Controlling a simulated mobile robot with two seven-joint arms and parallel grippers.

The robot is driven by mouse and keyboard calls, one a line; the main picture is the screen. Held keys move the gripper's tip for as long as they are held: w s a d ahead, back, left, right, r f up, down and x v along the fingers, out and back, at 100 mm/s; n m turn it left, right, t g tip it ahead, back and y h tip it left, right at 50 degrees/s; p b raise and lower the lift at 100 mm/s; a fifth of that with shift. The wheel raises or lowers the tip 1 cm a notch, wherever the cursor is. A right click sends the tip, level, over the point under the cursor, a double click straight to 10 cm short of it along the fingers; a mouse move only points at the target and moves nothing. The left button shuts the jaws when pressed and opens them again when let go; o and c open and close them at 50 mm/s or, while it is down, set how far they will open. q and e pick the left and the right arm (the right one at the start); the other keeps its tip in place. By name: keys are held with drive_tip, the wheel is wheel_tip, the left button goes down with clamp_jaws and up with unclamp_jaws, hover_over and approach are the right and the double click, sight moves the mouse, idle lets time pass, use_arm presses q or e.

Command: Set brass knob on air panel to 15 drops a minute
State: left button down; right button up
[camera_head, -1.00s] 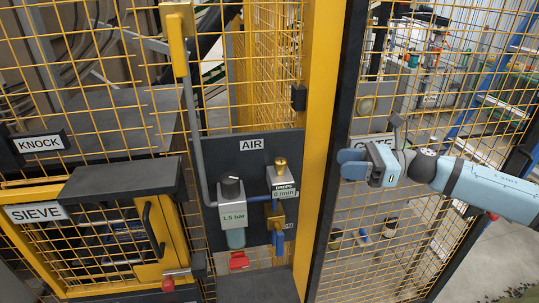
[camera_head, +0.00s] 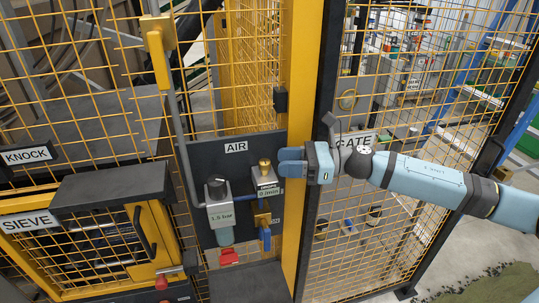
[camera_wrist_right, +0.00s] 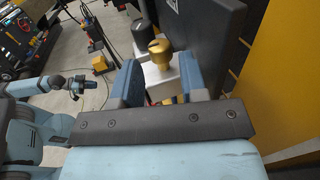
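The brass knob (camera_head: 264,164) stands upright on a grey valve block (camera_head: 264,183) on the dark AIR panel (camera_head: 236,163). The block's label reads DROPS, apparently 0 /min. My right gripper (camera_head: 281,161) points left in the head view, its fingertips just right of the knob. In the right wrist view its two blue fingers (camera_wrist_right: 161,82) are apart, and the brass knob (camera_wrist_right: 160,53) shows beyond the gap between them, not gripped. My left gripper is outside the head view; an arm end at the left of the wrist view looks like it, too small to read.
A black-topped regulator (camera_head: 218,203) reading 1.5 bar stands left of the knob. A red handle (camera_head: 229,256) and a blue lever (camera_head: 265,237) sit below. A yellow post (camera_head: 304,110) rises behind my right gripper, with mesh fencing on both sides.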

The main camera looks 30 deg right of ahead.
sight(269, 161)
drive_tip(key=p+x, duration=0.1)
drive_tip(key=x, duration=0.2)
drive_tip(key=shift+w+a+r, duration=0.1)
drive_tip(key=shift+a+r, duration=0.05)
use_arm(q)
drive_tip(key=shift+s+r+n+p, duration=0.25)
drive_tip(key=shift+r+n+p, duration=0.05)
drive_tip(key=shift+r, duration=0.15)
use_arm(e)
drive_tip(key=shift+w+a, duration=0.2)
drive_tip(key=shift+a, duration=0.15)
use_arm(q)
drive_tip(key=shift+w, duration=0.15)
use_arm(e)
drive_tip(key=c, duration=0.6)
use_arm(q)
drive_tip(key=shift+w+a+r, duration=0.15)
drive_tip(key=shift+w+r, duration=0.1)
use_arm(e)
drive_tip(key=shift+c, duration=0.2)
